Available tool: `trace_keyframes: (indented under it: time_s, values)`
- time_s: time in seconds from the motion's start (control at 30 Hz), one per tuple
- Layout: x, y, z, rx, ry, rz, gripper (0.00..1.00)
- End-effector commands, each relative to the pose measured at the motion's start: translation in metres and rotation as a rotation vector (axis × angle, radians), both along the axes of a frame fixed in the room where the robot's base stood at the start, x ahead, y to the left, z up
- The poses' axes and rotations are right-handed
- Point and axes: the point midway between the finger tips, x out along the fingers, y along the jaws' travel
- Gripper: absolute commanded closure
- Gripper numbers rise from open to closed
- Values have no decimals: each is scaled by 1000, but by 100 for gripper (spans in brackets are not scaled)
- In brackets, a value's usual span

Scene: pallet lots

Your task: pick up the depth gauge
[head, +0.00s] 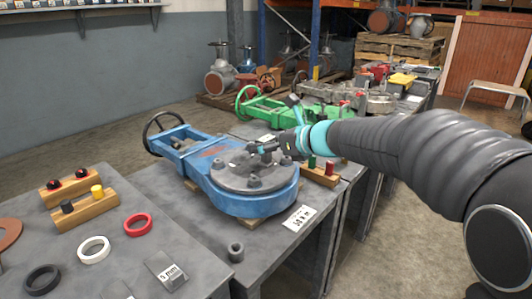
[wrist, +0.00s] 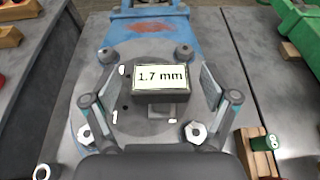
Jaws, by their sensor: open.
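The depth gauge (wrist: 160,78) shows in the wrist view as a small dark block with a lit display reading "1.7 mm". It is over the round grey cover of the blue valve (wrist: 75,125), in the middle of the view. My gripper (wrist: 160,92) is open, with one finger on each side of the gauge and a gap visible on both sides. In the head view my gripper (head: 268,151) is low over the cover of the blue valve (head: 240,203). The gauge is hard to make out there among the fingers.
Several bolt heads (wrist: 196,132) stand up around the cover, close to my fingers. A wooden block with a green plug (wrist: 262,143) is at the right. Rings, such as the red ring (head: 138,225), and wooden blocks lie at the left. A green valve (head: 285,107) is behind.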

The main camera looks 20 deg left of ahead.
Motion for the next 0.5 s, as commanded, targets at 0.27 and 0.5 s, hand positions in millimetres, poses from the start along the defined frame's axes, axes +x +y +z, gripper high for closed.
trace_keyframes:
  time_s: [0.27,0.5]
  values:
    - [1,1,0,0,-2,-1,30]
    - [1,1,0,0,-2,-1,90]
